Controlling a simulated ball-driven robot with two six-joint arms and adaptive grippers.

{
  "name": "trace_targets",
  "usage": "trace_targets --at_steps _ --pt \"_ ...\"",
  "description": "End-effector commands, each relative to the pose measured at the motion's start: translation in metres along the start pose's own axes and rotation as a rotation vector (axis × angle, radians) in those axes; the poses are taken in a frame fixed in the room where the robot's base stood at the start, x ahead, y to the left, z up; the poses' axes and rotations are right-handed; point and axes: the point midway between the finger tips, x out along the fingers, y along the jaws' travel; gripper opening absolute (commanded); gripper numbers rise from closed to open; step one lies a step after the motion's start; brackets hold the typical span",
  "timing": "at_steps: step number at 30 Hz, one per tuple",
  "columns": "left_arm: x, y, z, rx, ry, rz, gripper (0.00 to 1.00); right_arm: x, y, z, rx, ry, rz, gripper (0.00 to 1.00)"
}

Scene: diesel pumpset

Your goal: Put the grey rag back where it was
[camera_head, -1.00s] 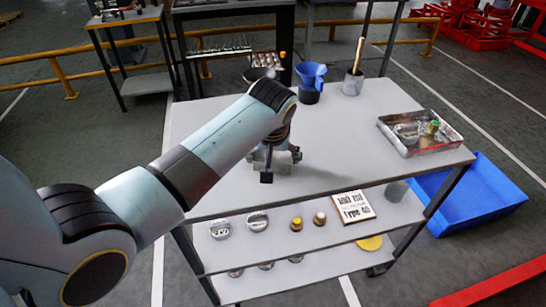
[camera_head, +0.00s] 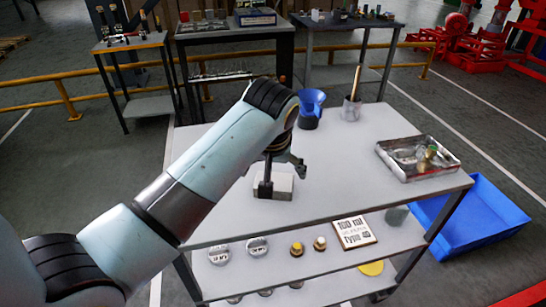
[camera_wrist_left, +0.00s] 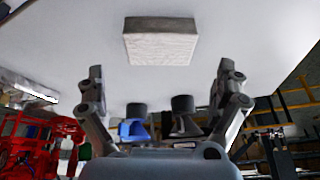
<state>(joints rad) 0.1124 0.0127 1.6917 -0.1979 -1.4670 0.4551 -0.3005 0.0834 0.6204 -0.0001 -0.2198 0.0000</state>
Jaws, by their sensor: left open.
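A pale grey folded block, which looks like the grey rag (camera_head: 282,188), lies on the cart top near its front edge. It also shows in the left wrist view (camera_wrist_left: 160,48), lying flat beyond the fingertips. My left gripper (camera_head: 281,174) is just above and behind the rag, with one dark finger in front of part of it in the head view. In the left wrist view its two fingers (camera_wrist_left: 161,80) are spread wide with nothing between them. My right gripper is not in view.
On the cart top (camera_head: 340,165) stand a blue funnel (camera_head: 311,101) on a dark base, a grey cup (camera_head: 350,110) with a wooden handle, and a metal tray (camera_head: 418,174) of parts. The lower shelf holds a sign (camera_head: 354,232). A blue bin (camera_head: 478,218) is at right.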

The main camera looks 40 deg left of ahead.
Motion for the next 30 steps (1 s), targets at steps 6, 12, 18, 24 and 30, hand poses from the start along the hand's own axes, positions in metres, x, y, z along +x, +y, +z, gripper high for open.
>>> trace_targets --at_steps 6,12,18,24,30 --pt "-0.040 0.001 -0.001 0.000 0.002 0.001 1.00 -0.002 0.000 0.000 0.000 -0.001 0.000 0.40" --pt "-0.051 0.000 0.000 0.000 0.000 0.000 1.00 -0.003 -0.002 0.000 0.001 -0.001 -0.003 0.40" --pt "-0.051 0.000 0.000 0.000 0.000 -0.001 1.00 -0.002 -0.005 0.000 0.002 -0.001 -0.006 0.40" --pt "-0.051 0.000 0.000 0.000 0.000 0.000 1.00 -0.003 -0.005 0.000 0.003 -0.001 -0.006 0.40" --pt "-0.051 0.000 0.000 0.000 0.000 -0.001 1.00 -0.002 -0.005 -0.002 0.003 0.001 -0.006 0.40"
